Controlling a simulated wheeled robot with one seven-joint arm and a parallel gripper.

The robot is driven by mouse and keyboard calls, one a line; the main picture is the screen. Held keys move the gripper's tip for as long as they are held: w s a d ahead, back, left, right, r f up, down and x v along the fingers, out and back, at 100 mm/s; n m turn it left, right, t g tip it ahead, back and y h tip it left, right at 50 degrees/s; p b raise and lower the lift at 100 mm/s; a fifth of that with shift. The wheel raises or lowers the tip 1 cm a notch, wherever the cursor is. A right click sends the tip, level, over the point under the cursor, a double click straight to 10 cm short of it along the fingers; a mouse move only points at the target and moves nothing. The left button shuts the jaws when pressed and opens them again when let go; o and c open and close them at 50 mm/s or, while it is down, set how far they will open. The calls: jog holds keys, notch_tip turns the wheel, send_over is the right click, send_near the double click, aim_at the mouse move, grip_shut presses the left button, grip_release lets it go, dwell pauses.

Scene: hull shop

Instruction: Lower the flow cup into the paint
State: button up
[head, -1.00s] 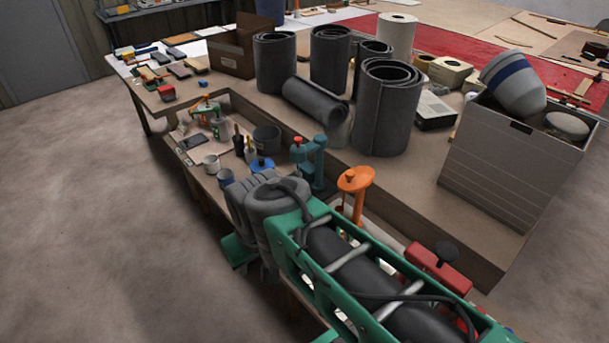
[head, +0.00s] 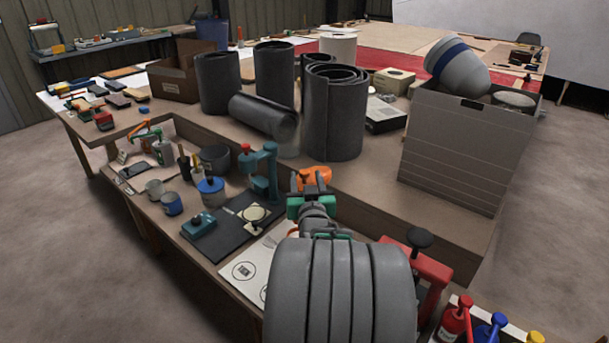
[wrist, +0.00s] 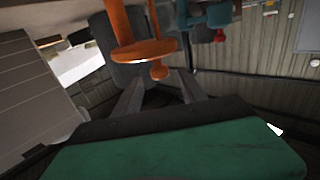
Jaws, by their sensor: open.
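I cannot tell for certain which vessel is the flow cup or which holds the paint. On the bench's lower shelf are a light grey cup (head: 155,188), a grey-blue can (head: 171,204) and a can with a blue top (head: 210,190). A wider dark grey pot (head: 215,158) stands behind them. Their contents are too small to make out. My gripper (head: 308,183) is right of these vessels. It also shows in the wrist view (wrist: 160,82), open and with no vessel between its fingers. An orange disc-topped stand (wrist: 140,54) is just beyond the fingers, upside down in that view.
A teal press (head: 262,172) with a red knob stands between the vessels and my gripper. A red clamp-like tool (head: 425,268) is at right. Dark rolls (head: 335,115) and a grey crate (head: 455,150) fill the upper bench. Floor at left is clear.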

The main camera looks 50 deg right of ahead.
aim_at(305, 175)
jog(key=x, duration=0.3)
jog(key=shift+w+d, duration=0.25)
jog(key=shift+w, duration=0.05)
grip_shut()
dwell(1.2)
